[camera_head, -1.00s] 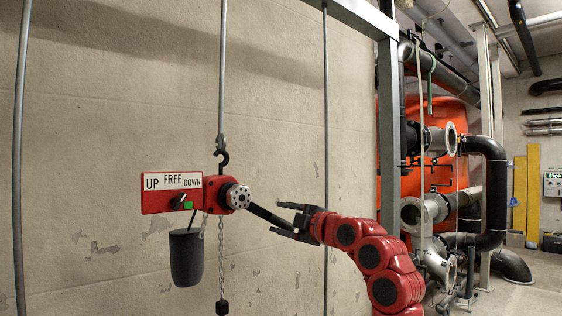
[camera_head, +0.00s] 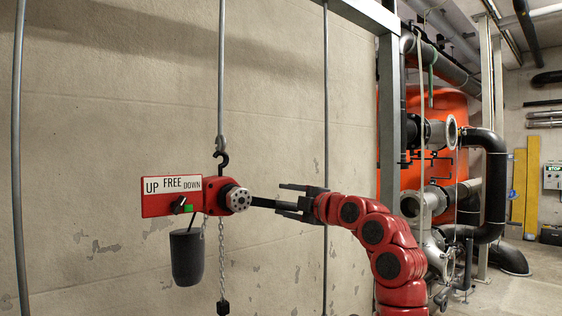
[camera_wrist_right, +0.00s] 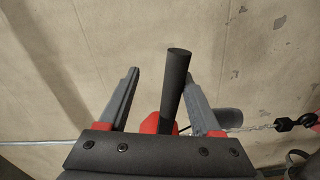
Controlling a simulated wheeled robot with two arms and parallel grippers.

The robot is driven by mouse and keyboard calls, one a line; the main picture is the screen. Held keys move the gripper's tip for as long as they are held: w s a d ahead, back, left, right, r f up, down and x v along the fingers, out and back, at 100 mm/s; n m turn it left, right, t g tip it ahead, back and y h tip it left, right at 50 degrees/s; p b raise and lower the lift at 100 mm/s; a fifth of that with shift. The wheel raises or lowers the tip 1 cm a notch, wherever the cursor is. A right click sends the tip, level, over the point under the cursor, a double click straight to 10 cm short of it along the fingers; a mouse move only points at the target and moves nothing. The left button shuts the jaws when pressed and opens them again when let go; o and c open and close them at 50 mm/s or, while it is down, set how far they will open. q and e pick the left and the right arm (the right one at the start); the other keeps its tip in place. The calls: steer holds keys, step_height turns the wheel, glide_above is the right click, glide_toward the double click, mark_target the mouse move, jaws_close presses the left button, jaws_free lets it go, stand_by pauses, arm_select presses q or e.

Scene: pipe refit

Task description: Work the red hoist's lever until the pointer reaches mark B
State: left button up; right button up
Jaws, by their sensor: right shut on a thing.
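The red hoist (camera_head: 160,203) hangs on a hook from a steel rod. Its plate reads UP, FREE and DOWN, with a black selector knob (camera_head: 179,205) and a green patch below. The black lever (camera_head: 262,202) points right from the grey hub, nearly level. My right gripper (camera_head: 283,201) is at the lever's outer end, shut on it. In the right wrist view the lever (camera_wrist_right: 175,85) stands between the two fingers. No pointer or mark B can be made out. My left gripper is out of view.
A dark cylinder (camera_head: 187,257) and a chain (camera_head: 222,262) with a dark end piece hang under the hoist. A vertical rod (camera_head: 325,100) passes near my right wrist. A steel post (camera_head: 390,120) and large pipes (camera_head: 488,190) stand to the right. The wall is close behind.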

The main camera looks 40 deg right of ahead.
step_height(320, 180, up, 4)
steer(key=shift+f+n+p, duration=0.2)
steer(key=shift+n+p, duration=0.4)
steer(key=shift+p, duration=0.35)
steer(key=r, duration=0.1)
steer(key=r+p, duration=0.1)
steer(key=r+n+p, duration=0.1)
steer(key=shift+a+r, duration=0.2)
steer(key=shift+a, duration=0.1)
steer(key=shift+a+r+n+p, duration=0.15)
steer(key=shift+r+n+p, duration=0.15)
steer(key=shift+p, duration=0.1)
steer(key=shift+f, duration=0.1)
